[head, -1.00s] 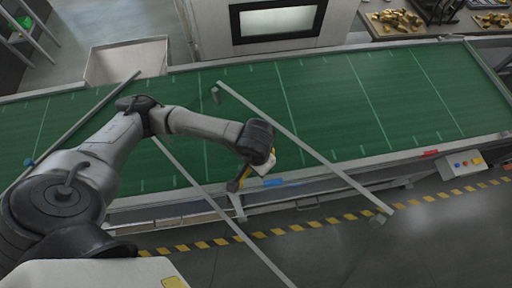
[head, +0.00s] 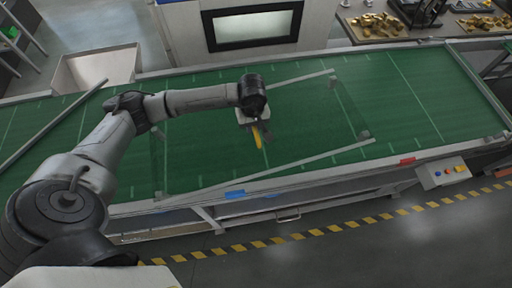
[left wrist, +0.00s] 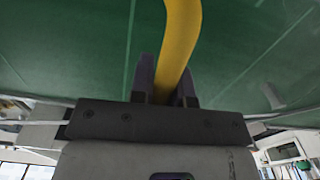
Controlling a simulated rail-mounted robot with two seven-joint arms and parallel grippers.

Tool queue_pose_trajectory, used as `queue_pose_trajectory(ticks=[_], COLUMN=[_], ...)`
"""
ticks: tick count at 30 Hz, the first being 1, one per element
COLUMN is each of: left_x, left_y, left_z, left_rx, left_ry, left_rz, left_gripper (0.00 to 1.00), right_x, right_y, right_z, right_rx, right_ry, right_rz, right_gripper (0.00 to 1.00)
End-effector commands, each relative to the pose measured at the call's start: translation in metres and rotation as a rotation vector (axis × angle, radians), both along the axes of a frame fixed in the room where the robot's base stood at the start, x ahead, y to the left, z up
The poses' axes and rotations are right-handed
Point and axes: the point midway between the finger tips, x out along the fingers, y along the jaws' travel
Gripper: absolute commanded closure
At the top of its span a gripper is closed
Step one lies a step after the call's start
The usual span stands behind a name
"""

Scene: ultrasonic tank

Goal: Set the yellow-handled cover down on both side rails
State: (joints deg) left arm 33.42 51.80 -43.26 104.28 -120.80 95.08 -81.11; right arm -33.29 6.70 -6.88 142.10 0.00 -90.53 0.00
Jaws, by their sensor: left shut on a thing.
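The cover is a clear panel with grey edge strips (head: 300,157) and a yellow handle (head: 258,138). In the head view it spreads over the green belt, with small blocks near its corners. My left gripper (head: 256,124) is above the cover's middle and shut on the handle. In the left wrist view the yellow handle (left wrist: 180,45) rises between the two dark fingers (left wrist: 166,82). The far side rail (head: 402,47) and near side rail (head: 430,152) border the belt. I cannot tell whether the cover touches them. My right gripper is not in view.
A machine with a dark-framed window (head: 252,27) stands behind the belt. A table with brass parts (head: 375,25) is at the back right. A control box with buttons (head: 443,172) is on the near side. A grey bin (head: 98,68) stands at the back left.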

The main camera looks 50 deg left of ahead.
Motion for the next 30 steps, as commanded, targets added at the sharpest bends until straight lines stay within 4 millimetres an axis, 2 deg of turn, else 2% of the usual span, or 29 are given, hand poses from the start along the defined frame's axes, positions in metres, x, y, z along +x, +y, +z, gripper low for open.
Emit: queue_pose_trajectory(ticks=[1, 6, 15, 22, 30], left_x=[0.009, 0.03, 0.043, 0.041, 0.039], left_y=[0.02, 0.083, 0.179, 0.222, 0.239], left_z=[-0.009, -0.022, -0.036, -0.04, -0.042], left_rx=[0.004, 0.002, -0.002, -0.003, -0.005], left_ry=[-0.002, 0.001, 0.006, 0.009, 0.01], left_rz=[0.115, 0.511, 1.102, 1.374, 1.485], left_gripper=[1.0, 1.0, 1.0, 1.0, 1.0], right_x=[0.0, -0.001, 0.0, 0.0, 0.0], right_y=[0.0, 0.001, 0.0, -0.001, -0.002], right_z=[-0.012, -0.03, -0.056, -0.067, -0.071], right_rx=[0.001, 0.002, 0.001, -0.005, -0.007], right_ry=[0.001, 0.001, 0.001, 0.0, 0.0], right_rz=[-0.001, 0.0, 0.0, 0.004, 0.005], right_gripper=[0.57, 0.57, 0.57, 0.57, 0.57])
